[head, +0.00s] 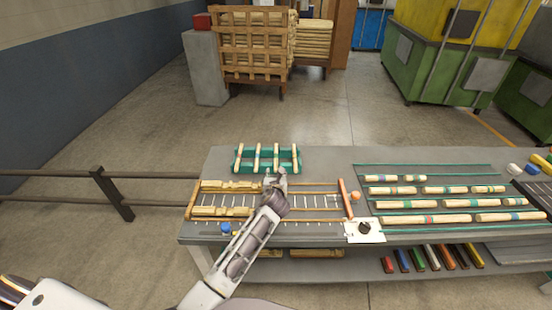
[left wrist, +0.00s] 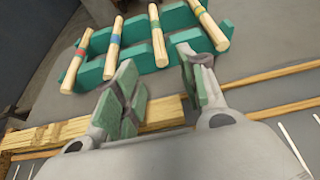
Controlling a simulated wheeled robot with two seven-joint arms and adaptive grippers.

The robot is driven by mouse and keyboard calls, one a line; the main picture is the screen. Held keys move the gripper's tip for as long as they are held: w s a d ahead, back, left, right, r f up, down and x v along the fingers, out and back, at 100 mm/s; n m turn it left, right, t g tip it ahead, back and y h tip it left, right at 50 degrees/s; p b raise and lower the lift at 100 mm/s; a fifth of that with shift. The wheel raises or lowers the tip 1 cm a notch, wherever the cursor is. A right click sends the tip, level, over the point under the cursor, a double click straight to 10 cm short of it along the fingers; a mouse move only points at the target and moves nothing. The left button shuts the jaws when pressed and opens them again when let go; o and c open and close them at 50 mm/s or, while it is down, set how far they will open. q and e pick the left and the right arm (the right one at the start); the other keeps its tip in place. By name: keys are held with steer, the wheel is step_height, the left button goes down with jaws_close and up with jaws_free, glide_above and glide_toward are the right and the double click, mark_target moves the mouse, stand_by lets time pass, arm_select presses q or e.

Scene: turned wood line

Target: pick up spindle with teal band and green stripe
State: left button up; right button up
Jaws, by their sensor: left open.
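A teal rack (head: 267,168) on the table holds several wooden spindles lying side by side. I cannot tell which, if any, carries both a teal band and a green stripe. My left gripper (head: 275,180) is open and empty, just in front of the rack, its fingers (left wrist: 158,90) apart and clear of the spindles. My right gripper is not in view.
Turned wood pieces (head: 222,211) lie in a railed frame beside and below my left gripper. Several banded spindles (head: 445,190) lie in rows on the right half of the table. An orange ball (head: 355,195) and a white plate with a black knob (head: 364,230) stand between.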

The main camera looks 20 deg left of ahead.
mark_target(276, 170)
arm_select(q)
steer(key=shift+r+x, duration=0.1)
steer(key=shift+x, duration=0.6)
steer(key=shift+r+x, duration=0.15)
steer(key=shift+x, duration=1.8)
steer(key=shift+d, duration=0.1)
jaws_close()
